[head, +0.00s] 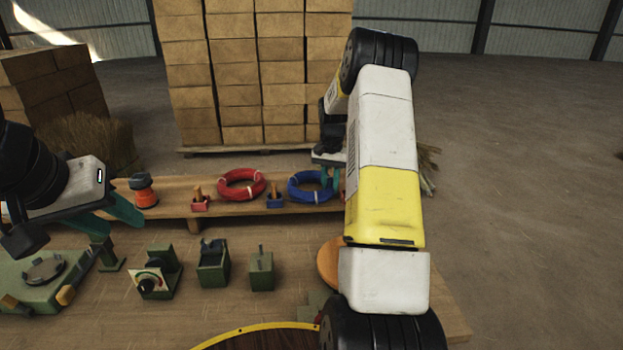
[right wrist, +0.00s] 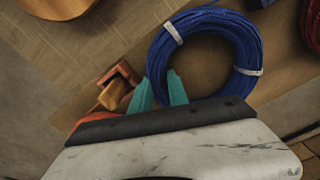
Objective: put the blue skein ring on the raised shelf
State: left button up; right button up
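The blue skein ring (head: 309,187) lies on the raised shelf (head: 172,204), right of the red ring. It also shows large in the right wrist view (right wrist: 250,55), with white ties. My right gripper (head: 330,178) is at the ring's right side. In the right wrist view its teal fingers (right wrist: 161,90) stand on either side of the ring's strand, one inside and one outside, with a narrow gap that looks filled by it. The white hand hides the ring's nearest part. My left gripper (head: 115,220) is open and empty at the left, above the table.
A red ring (head: 242,184) lies on the shelf between small pegged blocks (head: 275,197). An orange-and-black object (head: 144,190) stands at its left end. Green fixtures (head: 213,262) stand on the table in front. My right arm hides the shelf's right end. Stacked boxes (head: 240,70) stand behind.

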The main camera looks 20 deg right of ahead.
jog(key=shift+r, duration=0.1)
notch_tip(320, 180, up, 12)
jog(key=s+a+r+n+t, duration=0.2)
jog(key=s+a+r, duration=0.4)
jog(key=r, duration=0.3)
jog(key=s+a+n+t, duration=0.1)
jog(key=s+a, duration=0.3)
jog(key=s, duration=0.4)
jog(key=s+a+r+n+t+y, duration=0.1)
jog(key=s+a+n, duration=0.2)
jog(key=s, duration=0.6)
jog(key=s+a+n+t+y, duration=0.1)
jog(key=s+a+n+t, duration=0.1)
jog(key=s+a, duration=0.4)
jog(key=s, duration=0.3)
jog(key=shift+s+a+r, duration=0.25)
jog(key=shift+a+r, duration=0.05)
jog(key=shift+r, duration=0.1)
